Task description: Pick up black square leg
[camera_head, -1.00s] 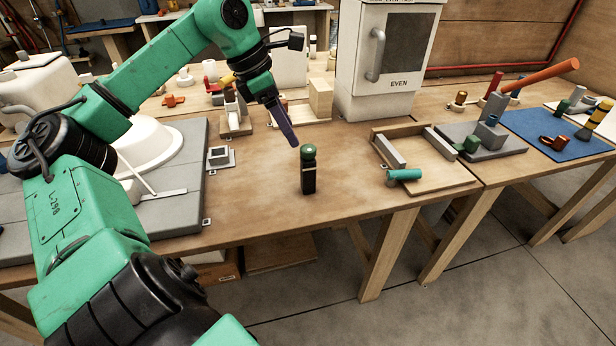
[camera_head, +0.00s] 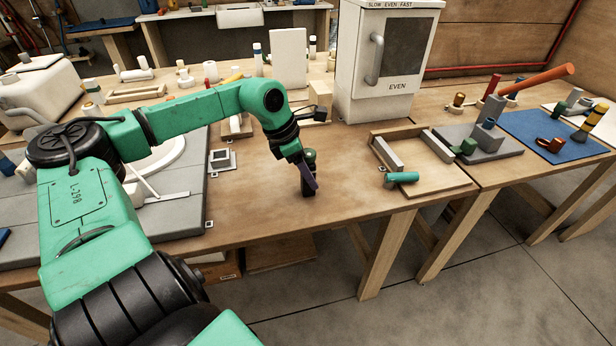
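The black square leg (camera_head: 308,192) stands upright on the wooden table (camera_head: 260,205), near its front edge. My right gripper is not in view.
A wooden tray (camera_head: 440,185) with grey bars and a teal cylinder (camera_head: 402,177) lies to the right. A white cabinet (camera_head: 385,65) stands behind. A grey board with a white round part lies left. The table around the leg is clear.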

